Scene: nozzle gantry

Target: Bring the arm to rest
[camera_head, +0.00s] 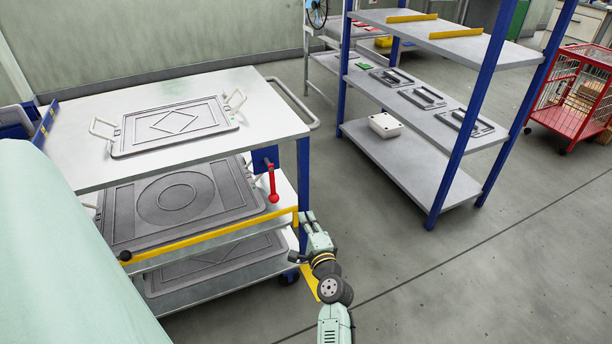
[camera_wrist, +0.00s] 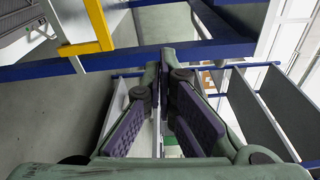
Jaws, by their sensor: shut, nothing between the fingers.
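My gripper (camera_head: 309,218) is at the lower middle of the head view, beside the right front corner of the cart. In the wrist view my gripper (camera_wrist: 167,62) shows its two purple-padded fingers with their tips together and nothing visible between them. My pale green arm (camera_head: 335,325) reaches up to it from the bottom edge. The gripper is close to the right end of a yellow bar (camera_head: 210,235) on the cart's front. I cannot tell whether they touch.
The cart's white top (camera_head: 80,160) bears a grey plate (camera_head: 175,125) with handles; more plates (camera_head: 130,215) lie below. A red-knobbed lever (camera_head: 272,185) hangs at its side. A blue-posted shelf (camera_head: 480,110) and red cage trolley (camera_head: 560,120) stand right. The floor between is clear.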

